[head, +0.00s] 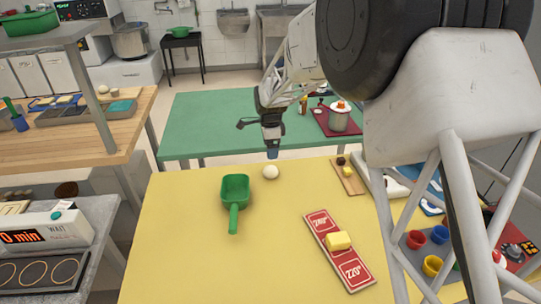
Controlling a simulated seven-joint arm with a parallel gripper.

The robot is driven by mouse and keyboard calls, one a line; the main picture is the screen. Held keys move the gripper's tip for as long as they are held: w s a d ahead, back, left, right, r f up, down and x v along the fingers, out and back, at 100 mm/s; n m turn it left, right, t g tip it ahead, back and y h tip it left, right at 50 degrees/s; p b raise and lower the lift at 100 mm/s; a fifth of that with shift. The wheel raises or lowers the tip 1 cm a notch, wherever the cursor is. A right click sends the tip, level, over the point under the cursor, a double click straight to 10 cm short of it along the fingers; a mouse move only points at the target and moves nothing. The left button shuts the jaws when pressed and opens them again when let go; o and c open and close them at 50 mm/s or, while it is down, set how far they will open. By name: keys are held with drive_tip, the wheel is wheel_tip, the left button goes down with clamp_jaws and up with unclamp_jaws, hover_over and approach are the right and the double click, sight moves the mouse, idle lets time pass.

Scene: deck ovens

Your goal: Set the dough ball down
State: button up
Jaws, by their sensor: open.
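The dough ball (270,172) is small, round and off-white. It rests on the yellow table (170,235) near its far edge, just right of the green scoop. My gripper (272,154) hangs just above and behind the dough ball, pointing down. Its jaws are open with nothing seen between them. The fingertips are small and dark here, and I cannot tell whether they touch the ball.
A green scoop (235,190) lies left of the ball. A red sign board (320,226) bearing a yellow block (338,240) lies at the front right. A green table (205,125) stands behind. A wooden board (346,180) lies at the right.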

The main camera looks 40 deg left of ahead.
drive_tip(key=shift+r, duration=0.55)
idle(0.6)
drive_tip(key=d+r+n, duration=0.1)
drive_tip(key=d+r, duration=0.4)
drive_tip(key=d, duration=0.6)
drive_tip(key=d+r+n, duration=0.1)
drive_tip(key=d+r, duration=0.5)
drive_tip(key=d, duration=0.5)
drive_tip(key=d+r+n, duration=0.1)
drive_tip(key=d+r, duration=0.4)
drive_tip(key=d, duration=0.6)
drive_tip(key=s+d+r+n+t, duration=0.15)
drive_tip(key=s+d, duration=0.25)
drive_tip(key=d, duration=0.4)
drive_tip(key=s+d+r+n, duration=0.15)
drive_tip(key=s+d, duration=0.25)
drive_tip(key=d, duration=0.5)
drive_tip(key=s+d+f+n, duration=0.1)
drive_tip(key=s+d, duration=0.8)
drive_tip(key=s, duration=0.2)
drive_tip(key=s+d+f+n+t, duration=0.1)
drive_tip(key=s+d, duration=0.8)
drive_tip(key=s, duration=0.2)
drive_tip(key=shift+s+n, duration=0.2)
drive_tip(key=shift+n, duration=0.2)
drive_tip(key=shift+f, duration=0.1)
